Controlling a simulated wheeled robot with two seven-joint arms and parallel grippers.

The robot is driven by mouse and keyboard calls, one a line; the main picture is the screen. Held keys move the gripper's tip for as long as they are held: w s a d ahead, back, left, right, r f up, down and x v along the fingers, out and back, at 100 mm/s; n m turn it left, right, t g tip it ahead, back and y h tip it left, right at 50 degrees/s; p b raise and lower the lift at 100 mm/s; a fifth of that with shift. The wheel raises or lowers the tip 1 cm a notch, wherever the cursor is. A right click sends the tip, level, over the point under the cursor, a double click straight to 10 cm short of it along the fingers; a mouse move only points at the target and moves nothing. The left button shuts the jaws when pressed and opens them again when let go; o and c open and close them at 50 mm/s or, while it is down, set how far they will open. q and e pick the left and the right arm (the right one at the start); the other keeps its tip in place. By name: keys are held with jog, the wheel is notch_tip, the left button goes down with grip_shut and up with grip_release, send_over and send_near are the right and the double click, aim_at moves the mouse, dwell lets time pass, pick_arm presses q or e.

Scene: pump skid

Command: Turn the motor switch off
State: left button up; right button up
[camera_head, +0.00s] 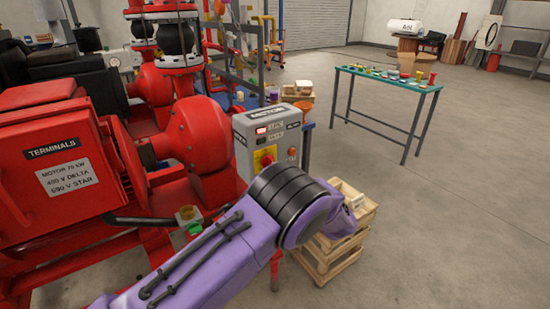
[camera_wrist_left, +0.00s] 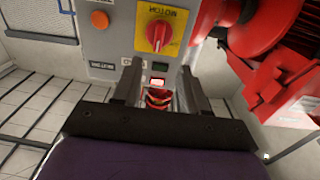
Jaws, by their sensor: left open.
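The grey motor control box (camera_head: 240,152) stands at the middle of the head view, beside the red pump. Its rotary switch (camera_head: 265,158) has a red knob on a yellow plate. The left wrist view shows the switch (camera_wrist_left: 158,34) upside down, with the knob's grip running roughly up and down the picture. A red indicator window is lit on the box. My left gripper (camera_wrist_left: 160,75) is open, its two fingers pointing at the box below the switch in that picture, with the knob not between them. Contact with the box cannot be told. My purple arm hides this gripper in the head view.
The red motor housing (camera_head: 60,175) and pump (camera_head: 200,135) crowd the left. A wooden crate (camera_head: 330,255) stands below my arm. A green-topped table (camera_head: 390,80) stands at the back right. The floor at right is clear. An orange button (camera_wrist_left: 99,20) sits beside the switch.

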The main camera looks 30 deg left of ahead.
pick_arm(q)
jog(key=p+x, duration=0.2)
jog(key=x, duration=0.8)
jog(key=shift+w+r, duration=0.3)
jog(key=shift+r, duration=0.15)
grip_shut()
